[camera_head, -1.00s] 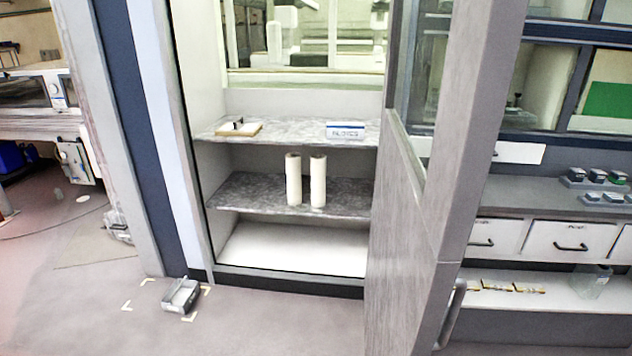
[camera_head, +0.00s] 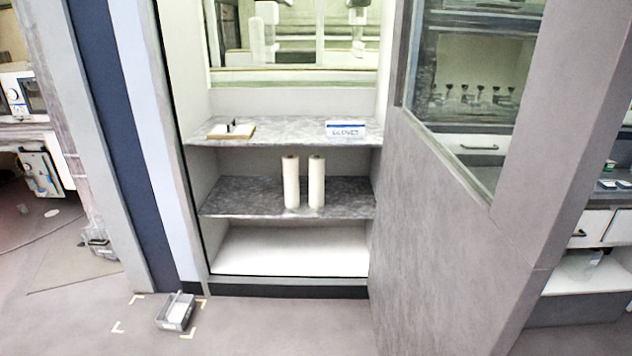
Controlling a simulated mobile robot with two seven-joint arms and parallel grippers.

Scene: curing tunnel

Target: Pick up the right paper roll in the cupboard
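Two white paper rolls stand upright side by side on the middle shelf (camera_head: 240,200) of the open cupboard. The right paper roll (camera_head: 316,182) is close beside the left paper roll (camera_head: 291,182), with a narrow gap between them. Both are fully visible from the front. Neither of my grippers is in view.
The cupboard door (camera_head: 450,200) stands open on the right, reaching toward me. A glove box (camera_head: 345,129) and a small wooden board (camera_head: 232,131) sit on the upper shelf. A grey bin (camera_head: 176,312) stands on the floor at front left. The floor before the cupboard is clear.

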